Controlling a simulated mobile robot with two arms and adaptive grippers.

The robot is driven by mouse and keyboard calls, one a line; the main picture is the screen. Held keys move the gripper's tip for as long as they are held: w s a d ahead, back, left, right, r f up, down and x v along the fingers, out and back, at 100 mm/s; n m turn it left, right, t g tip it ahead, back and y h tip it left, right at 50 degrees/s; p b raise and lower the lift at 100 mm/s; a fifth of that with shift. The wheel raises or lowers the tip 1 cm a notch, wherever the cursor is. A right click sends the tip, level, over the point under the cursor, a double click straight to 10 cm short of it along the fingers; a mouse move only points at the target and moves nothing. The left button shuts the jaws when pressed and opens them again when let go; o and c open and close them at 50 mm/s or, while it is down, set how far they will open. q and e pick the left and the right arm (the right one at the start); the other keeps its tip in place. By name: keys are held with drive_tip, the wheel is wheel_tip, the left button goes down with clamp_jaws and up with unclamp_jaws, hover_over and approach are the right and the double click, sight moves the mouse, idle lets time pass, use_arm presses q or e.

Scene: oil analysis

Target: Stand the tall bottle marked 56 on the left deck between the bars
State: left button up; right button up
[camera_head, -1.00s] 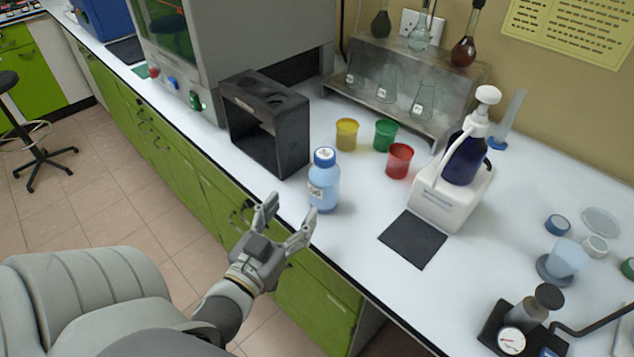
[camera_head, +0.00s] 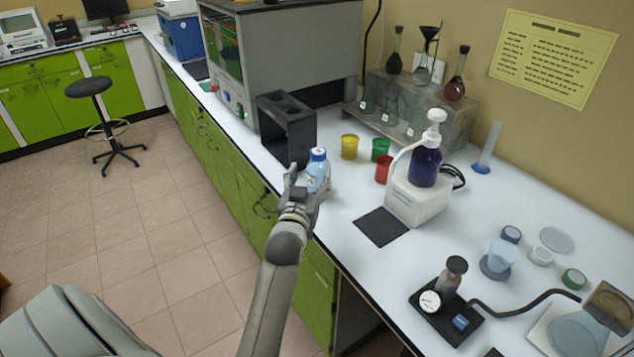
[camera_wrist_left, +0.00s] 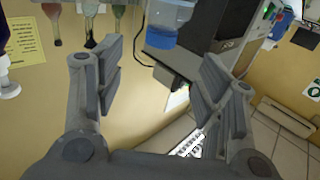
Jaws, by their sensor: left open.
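A bottle (camera_head: 318,172) with a blue cap, pale blue contents and a white label stands upright near the counter's front edge. Its label is too small to read here. My left gripper (camera_head: 306,186) is open at the front side of the bottle and hides its lower part. In the left wrist view, blue liquid in a clear bottle (camera_wrist_left: 175,34) shows beyond the open fingers (camera_wrist_left: 165,75), with nothing gripped. I cannot make out a left deck with bars. My right gripper is not in view.
A black open-fronted stand (camera_head: 287,128) is just behind the bottle, with a grey cabinet (camera_head: 295,45) beyond. Yellow (camera_head: 349,147), green (camera_head: 380,150) and red (camera_head: 383,170) cups stand to the right.

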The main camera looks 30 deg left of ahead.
sight(317, 156)
use_arm(q)
drive_tip(key=x, duration=0.5)
drive_tip(key=shift+w+a+r+p, duration=0.2)
drive_tip(key=shift+w+p, duration=0.15)
drive_tip(key=shift+p, duration=0.05)
drive_tip(key=shift+w+a+r+p, duration=0.1)
drive_tip(key=shift+w+a+p, duration=0.25)
drive_tip(key=shift+w, duration=0.3)
drive_tip(key=shift+p+x, duration=0.4)
drive_tip(key=shift+x, duration=1.5)
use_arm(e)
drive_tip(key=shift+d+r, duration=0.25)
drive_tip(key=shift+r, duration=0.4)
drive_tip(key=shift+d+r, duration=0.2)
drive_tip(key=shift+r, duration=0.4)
use_arm(q)
clamp_jaws()
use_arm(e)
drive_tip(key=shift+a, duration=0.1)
